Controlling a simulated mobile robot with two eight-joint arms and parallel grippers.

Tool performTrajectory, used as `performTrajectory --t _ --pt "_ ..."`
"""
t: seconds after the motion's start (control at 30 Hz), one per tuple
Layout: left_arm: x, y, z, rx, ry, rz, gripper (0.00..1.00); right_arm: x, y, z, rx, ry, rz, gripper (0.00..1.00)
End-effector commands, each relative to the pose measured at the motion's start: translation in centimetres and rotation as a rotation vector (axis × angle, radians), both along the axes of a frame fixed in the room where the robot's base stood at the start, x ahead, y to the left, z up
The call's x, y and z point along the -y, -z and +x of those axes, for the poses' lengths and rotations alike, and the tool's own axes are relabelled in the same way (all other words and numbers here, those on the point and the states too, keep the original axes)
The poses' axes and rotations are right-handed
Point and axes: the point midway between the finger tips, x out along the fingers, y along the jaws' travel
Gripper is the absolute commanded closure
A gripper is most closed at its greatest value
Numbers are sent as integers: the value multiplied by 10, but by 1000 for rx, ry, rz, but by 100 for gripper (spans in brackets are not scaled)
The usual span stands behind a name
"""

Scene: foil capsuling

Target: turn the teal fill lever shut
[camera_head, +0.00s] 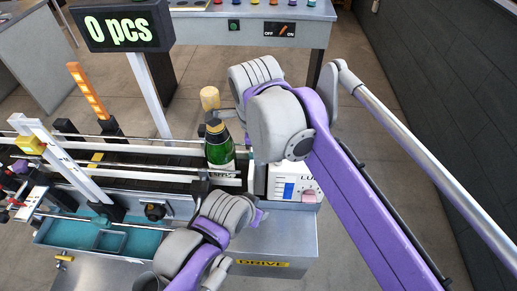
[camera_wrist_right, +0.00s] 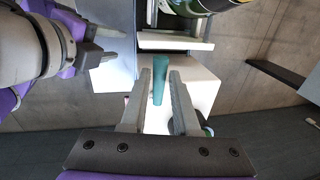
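The teal fill lever (camera_wrist_right: 159,80) shows in the right wrist view as a slim upright-looking bar over a white block (camera_wrist_right: 192,78). My right gripper (camera_wrist_right: 160,84) is open, with one finger on each side of the lever and a visible gap on each side. In the head view the lever and the right fingertips cannot be made out; my right arm covers that area. Part of my left gripper (camera_wrist_right: 97,48) shows at the upper left of the right wrist view, apart from the lever.
A green bottle (camera_head: 219,151) stands at the end of the conveyor beside the white machine (camera_head: 292,183). A display reading "0 pcs" (camera_head: 120,25) stands behind it. A teal tray (camera_head: 73,233) is at the front left. A bench with coloured buttons (camera_head: 250,12) is at the back.

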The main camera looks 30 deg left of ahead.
Motion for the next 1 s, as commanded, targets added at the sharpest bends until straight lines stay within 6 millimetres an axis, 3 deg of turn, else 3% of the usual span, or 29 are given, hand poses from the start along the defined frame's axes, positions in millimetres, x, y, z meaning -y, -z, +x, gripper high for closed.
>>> performTrajectory --t 0.03,0.1,0.47,1.0 --pt "0 0 0 0 0 0 50 0 0 0 0 0 0 60" --pt "0 0 0 0 0 0 50 0 0 0 0 0 0 49" --pt "0 -1 0 0 0 0 50 0 -6 -1 0 -1 1 49" --pt "0 -11 6 11 0 0 50 7 -97 -17 1 -1 1 49"
